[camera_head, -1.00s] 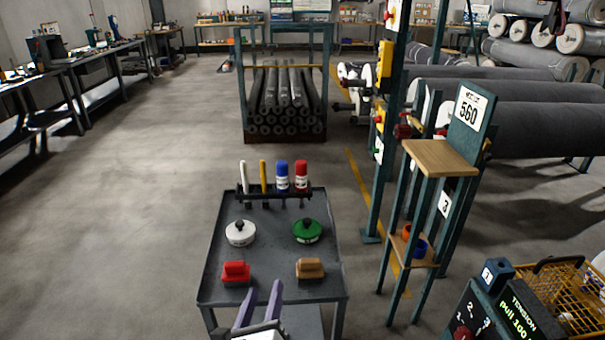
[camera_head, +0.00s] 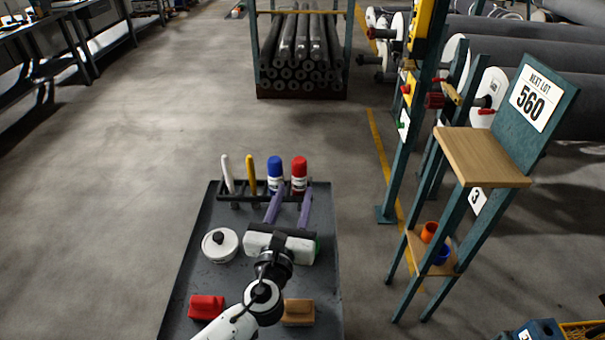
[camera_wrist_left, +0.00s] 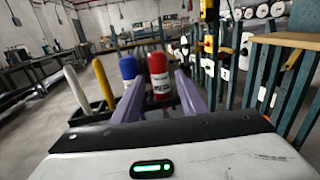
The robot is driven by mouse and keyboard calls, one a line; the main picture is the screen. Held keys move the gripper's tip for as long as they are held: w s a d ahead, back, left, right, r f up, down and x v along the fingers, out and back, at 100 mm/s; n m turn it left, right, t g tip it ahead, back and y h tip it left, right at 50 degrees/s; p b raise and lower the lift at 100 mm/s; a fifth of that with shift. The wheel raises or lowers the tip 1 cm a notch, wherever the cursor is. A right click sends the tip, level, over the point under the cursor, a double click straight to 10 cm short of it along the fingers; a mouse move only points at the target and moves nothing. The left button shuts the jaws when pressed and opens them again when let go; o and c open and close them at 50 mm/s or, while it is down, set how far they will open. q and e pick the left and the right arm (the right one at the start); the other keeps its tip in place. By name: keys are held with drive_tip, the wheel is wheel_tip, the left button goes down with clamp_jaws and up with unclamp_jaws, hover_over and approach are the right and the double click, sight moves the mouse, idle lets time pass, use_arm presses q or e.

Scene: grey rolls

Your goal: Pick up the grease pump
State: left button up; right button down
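No item is clearly labelled as the grease pump, and I cannot tell which it is. A red-capped bottle (camera_head: 299,176) and a blue-capped bottle (camera_head: 275,175) stand upright in a dark rack (camera_head: 235,192) at the cart's far end, right of a white stick (camera_head: 227,172) and a yellow stick (camera_head: 250,174). My left gripper (camera_head: 292,192) is open, its purple fingers pointing at the bottles. In the left wrist view the red-capped bottle (camera_wrist_left: 158,74) shows between the fingers, and the blue-capped bottle (camera_wrist_left: 128,68) is beside the left finger. Contact is unclear. My right gripper is out of view.
The grey cart top (camera_head: 185,270) also carries a white round lidded pot (camera_head: 220,245), a red block (camera_head: 206,306) and a brown block (camera_head: 298,312). A green pot is mostly hidden by my gripper. A wooden-topped stand (camera_head: 480,155) is at right; floor left is clear.

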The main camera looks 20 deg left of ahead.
sight(298, 176)
use_arm(q)
drive_tip(key=shift+w+a+f, duration=0.1)
drive_tip(key=shift+w+a, duration=0.1)
drive_tip(key=shift+w, duration=1)
drive_tip(key=shift+w+a, duration=0.2)
drive_tip(key=shift+w, duration=0.95)
drive_tip(key=shift+w+a+f, duration=0.1)
drive_tip(key=shift+w+a, duration=0.1)
drive_tip(key=shift+w, duration=1)
drive_tip(key=shift+r, duration=0.1)
drive_tip(key=c, duration=0.8)
drive_tip(key=shift+r, duration=0.1)
